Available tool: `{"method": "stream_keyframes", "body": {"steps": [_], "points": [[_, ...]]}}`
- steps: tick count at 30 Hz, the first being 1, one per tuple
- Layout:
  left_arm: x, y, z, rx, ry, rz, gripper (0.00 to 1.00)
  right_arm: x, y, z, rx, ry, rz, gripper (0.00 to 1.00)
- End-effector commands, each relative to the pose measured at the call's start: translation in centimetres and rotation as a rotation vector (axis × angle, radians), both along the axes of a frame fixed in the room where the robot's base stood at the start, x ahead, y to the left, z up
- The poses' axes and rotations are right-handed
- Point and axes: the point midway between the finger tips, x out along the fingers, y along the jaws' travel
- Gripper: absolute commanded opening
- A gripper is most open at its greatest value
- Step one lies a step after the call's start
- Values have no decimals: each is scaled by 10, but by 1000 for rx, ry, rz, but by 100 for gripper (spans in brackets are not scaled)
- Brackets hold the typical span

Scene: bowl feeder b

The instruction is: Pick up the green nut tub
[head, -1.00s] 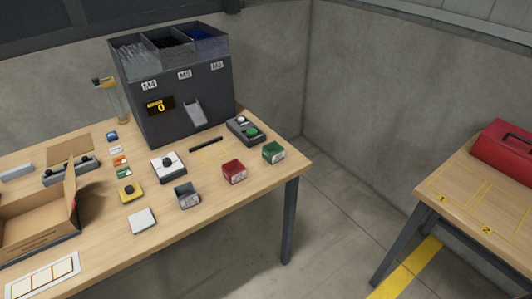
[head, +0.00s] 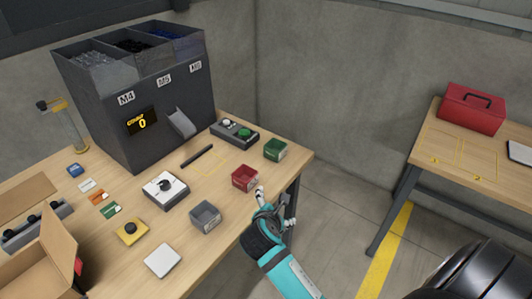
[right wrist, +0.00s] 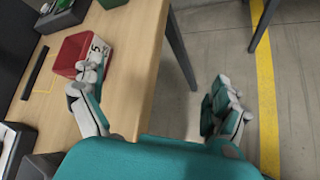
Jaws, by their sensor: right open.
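The green nut tub (head: 275,149) stands upright near the table's right corner, to the right of the red tub (head: 245,178). In the right wrist view the green tub (right wrist: 62,14) is cut off by the top edge, beyond the red tub (right wrist: 80,54). My right gripper (head: 268,207) is open and empty at the table's front edge, nearer to me than the red tub and apart from the green one. In the right wrist view its fingers (right wrist: 155,92) are spread wide, the left one near the red tub. My left gripper is not in view.
A grey tub (head: 205,215) stands left of the red one. A second table (head: 440,148) with a red toolbox (head: 472,108) stands right, across open floor.

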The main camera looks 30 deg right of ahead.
Motion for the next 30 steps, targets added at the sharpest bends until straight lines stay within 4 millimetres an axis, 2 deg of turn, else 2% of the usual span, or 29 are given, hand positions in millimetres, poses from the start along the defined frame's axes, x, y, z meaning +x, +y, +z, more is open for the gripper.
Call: {"method": "stream_keyframes", "body": {"steps": [5,12,15,20,30], "points": [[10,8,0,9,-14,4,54,28,-6,27,-228,66,102,100],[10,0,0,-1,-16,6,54,68,-7,61,-561,196,238,100],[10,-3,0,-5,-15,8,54,79,-7,71,-660,239,275,100],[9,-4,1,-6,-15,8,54,93,-17,70,-703,262,289,100],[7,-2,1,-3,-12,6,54,142,-67,48,-699,261,288,100]]}}
